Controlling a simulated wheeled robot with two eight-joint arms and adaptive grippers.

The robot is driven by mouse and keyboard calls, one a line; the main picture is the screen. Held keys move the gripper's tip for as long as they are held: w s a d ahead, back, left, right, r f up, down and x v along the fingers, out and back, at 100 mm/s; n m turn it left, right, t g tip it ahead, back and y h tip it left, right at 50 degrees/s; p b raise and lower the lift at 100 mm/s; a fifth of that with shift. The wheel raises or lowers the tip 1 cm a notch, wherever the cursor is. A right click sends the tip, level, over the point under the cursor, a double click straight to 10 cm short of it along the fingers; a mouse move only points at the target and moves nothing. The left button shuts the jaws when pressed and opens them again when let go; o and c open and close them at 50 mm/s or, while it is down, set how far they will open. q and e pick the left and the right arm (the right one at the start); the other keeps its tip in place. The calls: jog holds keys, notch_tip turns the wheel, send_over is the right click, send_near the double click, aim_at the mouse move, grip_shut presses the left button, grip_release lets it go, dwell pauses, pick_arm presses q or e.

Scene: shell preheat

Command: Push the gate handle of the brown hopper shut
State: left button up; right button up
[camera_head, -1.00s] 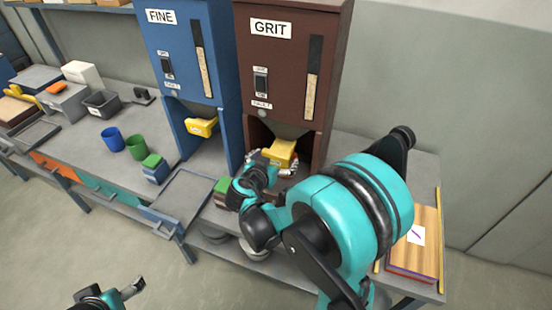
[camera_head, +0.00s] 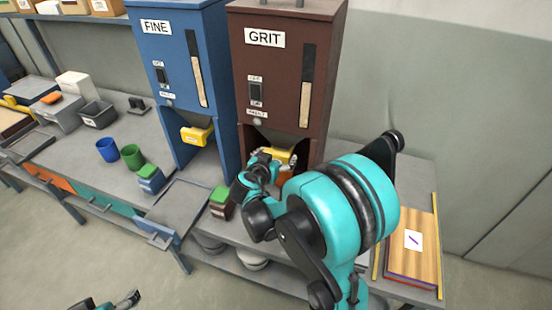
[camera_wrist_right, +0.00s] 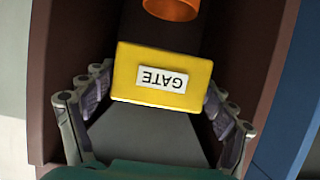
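The brown hopper (camera_head: 275,80) is labelled GRIT. Its yellow gate handle (camera_head: 280,154) shows partly in its lower opening, behind my right gripper (camera_head: 272,160). In the right wrist view the handle (camera_wrist_right: 163,92) faces me, with a white GATE label that appears upside down. My right gripper's fingers (camera_wrist_right: 160,105) are spread, one on each side of the handle, close to its edges. I cannot tell whether they touch it. My left gripper (camera_head: 120,302) is at the bottom edge of the head view, away from the bench and partly cut off.
An orange cup (camera_wrist_right: 172,8) shows beyond the handle. The blue FINE hopper (camera_head: 180,75) stands to the left with its own yellow handle (camera_head: 196,135). A green-topped block (camera_head: 221,203) and an empty grey tray (camera_head: 180,207) are near the opening. A wooden board (camera_head: 410,255) lies at right.

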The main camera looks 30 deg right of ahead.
jog(key=shift+o, duration=0.3)
jog(key=shift+d+f, duration=0.15)
jog(key=shift+a, duration=0.2)
jog(key=v, duration=1.2)
jog(key=shift+d, duration=0.15)
jog(key=s+a+f+n+g+y, duration=0.1)
jog(key=s+a+f+n+y, duration=0.3)
jog(key=s+a+n+y, duration=0.6)
jog(key=s+a, duration=0.1)
jog(key=s, duration=0.3)
jog(key=shift+y, duration=0.4)
jog(key=shift+s, duration=0.1)
dwell(0.8)
